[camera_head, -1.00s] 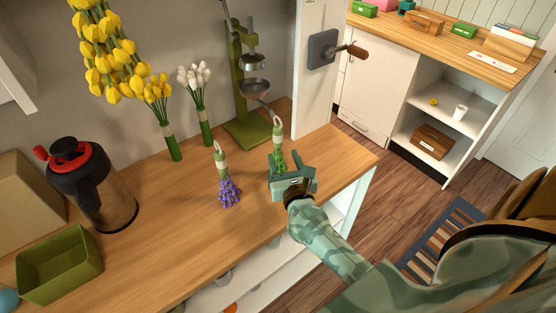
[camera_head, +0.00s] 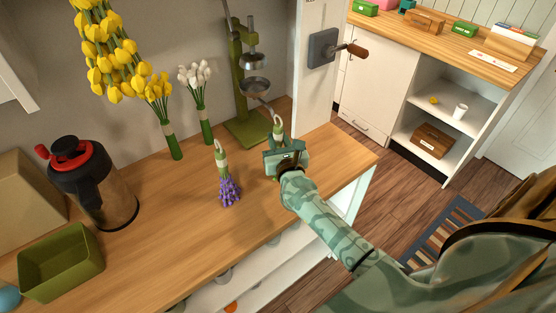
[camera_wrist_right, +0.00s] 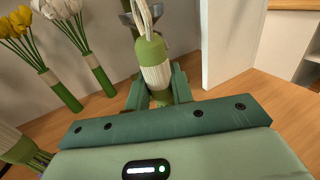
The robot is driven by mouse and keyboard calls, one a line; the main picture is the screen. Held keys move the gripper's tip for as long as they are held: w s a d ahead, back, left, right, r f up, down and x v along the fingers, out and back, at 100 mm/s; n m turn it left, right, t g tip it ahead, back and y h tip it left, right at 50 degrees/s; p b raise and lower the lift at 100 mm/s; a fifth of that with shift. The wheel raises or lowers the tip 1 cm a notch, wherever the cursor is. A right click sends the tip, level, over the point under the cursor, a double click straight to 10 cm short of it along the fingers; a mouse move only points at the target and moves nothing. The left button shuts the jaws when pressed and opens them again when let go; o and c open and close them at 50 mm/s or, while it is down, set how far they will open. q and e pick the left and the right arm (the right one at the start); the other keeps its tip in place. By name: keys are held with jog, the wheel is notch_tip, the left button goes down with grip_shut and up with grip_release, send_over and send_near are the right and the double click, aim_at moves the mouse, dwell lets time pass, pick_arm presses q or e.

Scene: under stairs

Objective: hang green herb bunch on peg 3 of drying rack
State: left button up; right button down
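The green herb bunch (camera_head: 278,131) is on the wooden counter near its right end, its cord loop up. In the wrist view the bunch (camera_wrist_right: 154,68) shows a cream binding with green parts above and below. My right gripper (camera_head: 280,160) is at the bunch, hiding its lower part in the head view. In the wrist view the right gripper's fingers (camera_wrist_right: 158,92) are apart, one on each side of the bunch; firm contact is not clear. My left gripper is not in view. I cannot make out a drying rack or peg 3.
A lavender bunch (camera_head: 226,180) is just left of my right gripper. White flowers (camera_head: 200,100), yellow flowers (camera_head: 163,110) and a green press (camera_head: 247,100) are behind. A flask (camera_head: 92,185) and green box (camera_head: 60,264) are at left. The counter's front middle is clear.

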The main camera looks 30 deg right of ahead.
aim_at(279, 132)
jog(key=shift+r+p, duration=0.3)
jog(key=shift+r, duration=0.15)
notch_tip(279, 132, up, 3)
jog(key=shift+f+p, duration=0.1)
jog(key=shift+p, duration=0.95)
jog(key=s+r+p, duration=0.4)
jog(key=s+r, duration=0.5)
jog(key=s, duration=0.5)
jog(key=shift+d+r, duration=0.15)
jog(key=shift+d, duration=0.25)
